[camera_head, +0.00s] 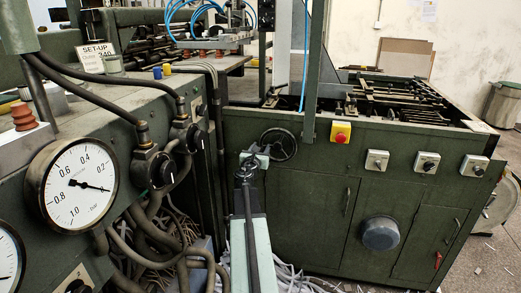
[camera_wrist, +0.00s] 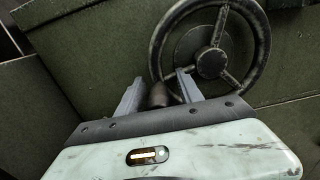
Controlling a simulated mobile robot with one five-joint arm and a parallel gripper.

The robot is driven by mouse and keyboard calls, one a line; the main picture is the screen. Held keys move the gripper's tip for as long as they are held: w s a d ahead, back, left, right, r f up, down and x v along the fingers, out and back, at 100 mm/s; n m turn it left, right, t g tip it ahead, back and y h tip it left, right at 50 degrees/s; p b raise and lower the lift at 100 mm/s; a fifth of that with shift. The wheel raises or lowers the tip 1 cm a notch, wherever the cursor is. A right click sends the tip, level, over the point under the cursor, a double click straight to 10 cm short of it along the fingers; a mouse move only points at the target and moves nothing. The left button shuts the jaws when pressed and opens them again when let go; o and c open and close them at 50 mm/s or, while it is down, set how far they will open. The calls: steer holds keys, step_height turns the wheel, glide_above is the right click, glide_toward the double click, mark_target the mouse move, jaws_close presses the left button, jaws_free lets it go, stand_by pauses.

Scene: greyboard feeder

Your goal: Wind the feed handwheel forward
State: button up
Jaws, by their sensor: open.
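The feed handwheel (camera_head: 278,144) is a dark, spoked wheel on the green machine front. In the wrist view the handwheel (camera_wrist: 212,62) fills the upper right, with its hub and spokes clear. A dark rounded handle knob (camera_wrist: 158,95) stands out at the lower left of its rim. My gripper (camera_wrist: 160,80) is open, with one pale finger on each side of the knob in the picture; I cannot tell whether either touches it. In the head view my gripper (camera_head: 256,156) is just left of the wheel and overlaps its left edge.
A pressure gauge (camera_head: 77,185) and black knobs (camera_head: 162,170) are on the left panel, with loose hoses (camera_head: 150,240) below. A red stop button (camera_head: 340,135) on a yellow box sits right of the wheel. A round grey cap (camera_head: 380,234) protrudes from the cabinet below.

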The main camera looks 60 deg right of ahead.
jaws_close()
steer(key=shift+a, duration=0.1)
stand_by(1.2)
